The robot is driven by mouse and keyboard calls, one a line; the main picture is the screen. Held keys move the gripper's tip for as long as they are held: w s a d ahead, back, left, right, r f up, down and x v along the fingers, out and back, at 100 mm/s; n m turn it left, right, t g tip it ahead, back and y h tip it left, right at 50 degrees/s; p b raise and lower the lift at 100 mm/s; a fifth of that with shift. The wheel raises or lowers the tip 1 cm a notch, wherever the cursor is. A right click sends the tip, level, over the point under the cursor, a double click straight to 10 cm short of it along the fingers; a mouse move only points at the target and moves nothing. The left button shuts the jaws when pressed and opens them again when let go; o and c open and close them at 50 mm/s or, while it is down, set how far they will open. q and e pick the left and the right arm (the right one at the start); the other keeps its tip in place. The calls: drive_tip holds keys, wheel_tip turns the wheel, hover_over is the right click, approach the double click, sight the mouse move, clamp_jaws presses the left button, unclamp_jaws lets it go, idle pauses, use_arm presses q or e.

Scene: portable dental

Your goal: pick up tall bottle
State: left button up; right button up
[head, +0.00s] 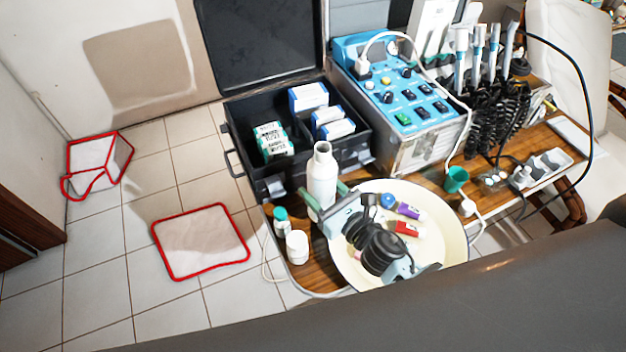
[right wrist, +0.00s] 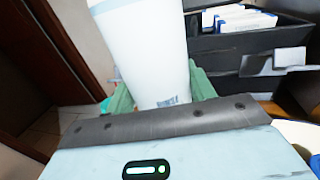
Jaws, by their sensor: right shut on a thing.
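The tall bottle (head: 322,172) is white with a narrow neck and stands upright at the left part of the wooden table, in front of the black case. My right gripper (head: 325,199) is shut on its body, with a green finger on each side. In the right wrist view the white bottle (right wrist: 150,45) fills the space between the green fingers of my right gripper (right wrist: 160,92). Its base is hidden by the gripper, so I cannot tell whether it touches the table. My left gripper is not in view.
A small teal-capped bottle (head: 281,222) and a white jar (head: 297,247) stand close by. A round cream tray (head: 452,240) holds colored items under my right arm. The open black case (head: 357,128) holds boxes; a blue control unit (head: 405,100) stands behind right.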

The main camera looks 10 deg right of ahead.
sight(329, 199)
drive_tip(key=v, duration=0.7)
drive_tip(key=shift+a+r+b, duration=0.2)
drive_tip(key=shift+b, duration=0.2)
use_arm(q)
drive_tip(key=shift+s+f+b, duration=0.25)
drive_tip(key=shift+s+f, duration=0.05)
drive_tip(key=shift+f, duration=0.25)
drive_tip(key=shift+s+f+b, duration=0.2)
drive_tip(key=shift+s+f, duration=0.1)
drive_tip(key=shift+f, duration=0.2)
use_arm(e)
drive_tip(key=v, duration=0.4)
drive_tip(key=shift+s+r, duration=0.2)
drive_tip(key=shift+r, duration=0.15)
